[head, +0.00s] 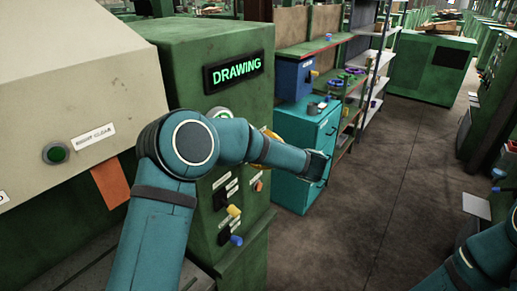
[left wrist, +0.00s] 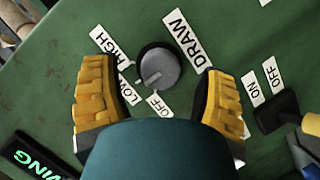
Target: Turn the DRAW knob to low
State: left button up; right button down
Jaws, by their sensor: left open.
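The DRAW knob (left wrist: 159,69) is a round grey knob on a green panel in the left wrist view. White labels DRAW (left wrist: 187,41), HIGH (left wrist: 110,45), LOW (left wrist: 128,92) and OFF (left wrist: 159,104) surround it. A pale bar on its face slants toward the lower left; which label it marks is hard to tell. My left gripper (left wrist: 158,86) is open, its yellow-padded fingers on either side of the knob, apart from it. In the head view my left arm hides the knob, and only a bit of yellow gripper shows. My right gripper is out of view.
A lit DRAWING sign (head: 236,71) is on the green cabinet. A black-and-yellow switch (left wrist: 279,113) sits right of the knob beside ON and OFF labels. Yellow (head: 234,211) and blue (head: 236,240) controls are lower on the panel. A teal cabinet (head: 291,180) stands behind; the aisle floor is open.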

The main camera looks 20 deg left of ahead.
pick_arm(q)
jog(key=v, duration=1)
jog(key=shift+s, duration=0.1)
notch_tip(320, 180, down, 27)
jog(key=s+m+t+h+b, duration=0.2)
jog(key=m+h+b, duration=0.4)
jog(key=m+h, duration=0.5)
jog(key=s+f+m+g+h+b, duration=0.2)
jog(key=s+f, duration=0.6)
jog(key=s, duration=0.4)
jog(key=s+f+m+g+h+b, duration=0.2)
jog(key=s+f+m+g, duration=0.3)
jog(key=s+f, duration=0.4)
jog(key=s+g+h, duration=0.1)
jog(key=s, duration=0.2)
jog(key=shift+s+d+f+g, duration=0.25)
jog(key=shift+s+d+g, duration=0.05)
jog(key=shift+s, duration=0.1)
